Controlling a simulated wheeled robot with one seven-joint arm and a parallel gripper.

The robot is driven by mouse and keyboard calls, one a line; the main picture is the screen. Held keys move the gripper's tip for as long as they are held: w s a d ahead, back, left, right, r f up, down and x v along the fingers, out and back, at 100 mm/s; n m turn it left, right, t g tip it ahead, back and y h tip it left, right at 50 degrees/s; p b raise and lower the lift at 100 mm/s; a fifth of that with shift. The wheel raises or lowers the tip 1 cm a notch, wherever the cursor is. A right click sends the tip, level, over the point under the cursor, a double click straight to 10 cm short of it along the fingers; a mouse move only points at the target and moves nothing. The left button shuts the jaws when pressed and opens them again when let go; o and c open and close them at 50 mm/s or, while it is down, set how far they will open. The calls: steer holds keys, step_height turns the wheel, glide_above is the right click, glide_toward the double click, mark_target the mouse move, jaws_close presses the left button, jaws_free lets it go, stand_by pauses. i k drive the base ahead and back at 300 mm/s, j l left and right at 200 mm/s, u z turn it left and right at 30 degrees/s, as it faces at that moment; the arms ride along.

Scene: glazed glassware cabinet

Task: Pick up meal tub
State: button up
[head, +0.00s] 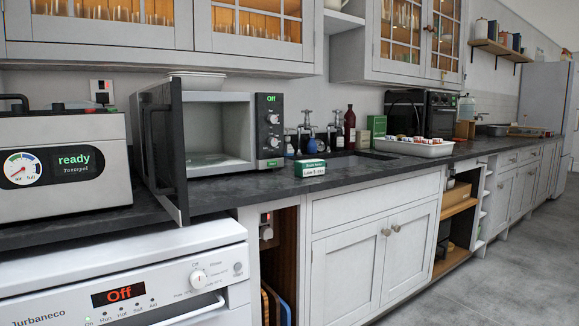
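A small white tub with a green band and printed label (310,168), which looks like the meal tub, sits near the front edge of the dark counter (345,178). It stands just right of the microwave (267,130), and nothing hides its front. The microwave door (163,145) stands wide open toward me. The visible part of the microwave's cavity (215,130) looks empty, and its display reads "Off". My gripper is not in view.
The open door juts past the counter edge. A "ready" appliance (62,160) stands at left, above a white dishwasher (120,280). Behind the tub are taps (307,125), a sink and bottles (349,128). A white tray (412,148) stands right. Grey floor (490,275) is clear.

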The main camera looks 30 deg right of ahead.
mark_target(311, 168)
steer(key=i+l, duration=0.1)
steer(key=l, duration=0.6)
steer(key=i+l, duration=0.1)
steer(key=l, duration=0.55)
